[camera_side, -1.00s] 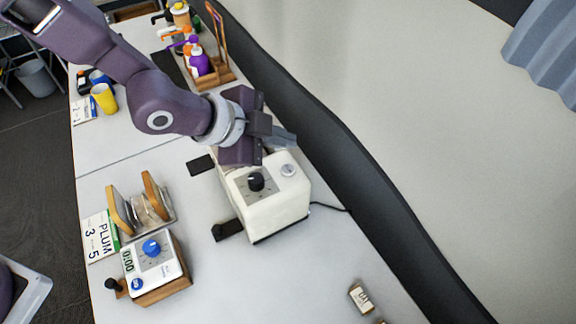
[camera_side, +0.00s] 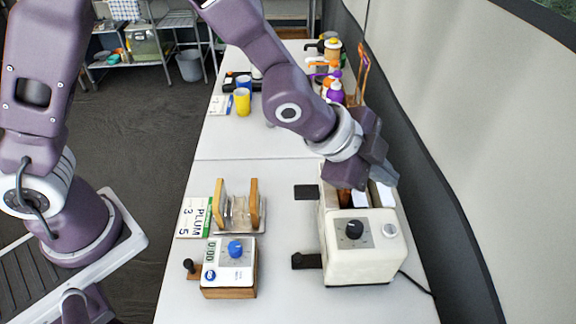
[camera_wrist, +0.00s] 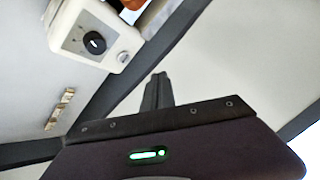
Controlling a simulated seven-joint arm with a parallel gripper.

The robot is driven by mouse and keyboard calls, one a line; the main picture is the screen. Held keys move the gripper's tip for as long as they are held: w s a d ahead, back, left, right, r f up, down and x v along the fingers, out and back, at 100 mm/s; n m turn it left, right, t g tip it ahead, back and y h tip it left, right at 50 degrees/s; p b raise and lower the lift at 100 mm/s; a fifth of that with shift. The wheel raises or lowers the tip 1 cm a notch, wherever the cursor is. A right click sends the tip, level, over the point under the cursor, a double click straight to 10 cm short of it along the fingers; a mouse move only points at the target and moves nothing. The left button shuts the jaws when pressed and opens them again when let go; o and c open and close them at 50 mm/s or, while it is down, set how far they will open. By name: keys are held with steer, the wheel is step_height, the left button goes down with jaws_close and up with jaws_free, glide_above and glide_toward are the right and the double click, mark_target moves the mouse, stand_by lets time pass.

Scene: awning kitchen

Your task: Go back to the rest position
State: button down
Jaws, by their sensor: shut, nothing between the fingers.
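My gripper (camera_side: 384,176) is shut and empty, above the far right end of a white toaster (camera_side: 362,258) in the side view. Its shut fingers (camera_wrist: 157,92) show in the wrist view, apart from the toaster (camera_wrist: 70,28). The toaster has a black knob (camera_side: 354,229), a pale round button (camera_side: 390,230) and a black side lever (camera_side: 306,261). Something brown shows in its top slot area (camera_side: 345,198), partly hidden by my gripper.
A timer box with a blue knob (camera_side: 235,249) and a wooden rack (camera_side: 221,204) stand left of the toaster. A yellow cup (camera_side: 243,102) and bottles (camera_side: 335,92) stand farther back. A dark-bordered wall (camera_side: 425,190) runs along the right.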

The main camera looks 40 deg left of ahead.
steer(key=s+a+r+n+y, duration=0.2)
steer(key=s+a+r+n, duration=0.3)
steer(key=a, duration=0.5)
steer(key=s+a+r+n+y, duration=0.2)
steer(key=s+a+r+n, duration=0.25)
steer(key=a+r, duration=0.4)
steer(key=s+a+n, duration=0.3)
steer(key=s, duration=0.5)
steer(key=s+a+f+n+g+y, duration=0.1)
steer(key=s+a+n, duration=0.2)
steer(key=s, duration=0.5)
steer(key=shift+a+g, duration=0.3)
steer(key=shift+a, duration=0.2)
steer(key=c, duration=2.1)
jaws_free()
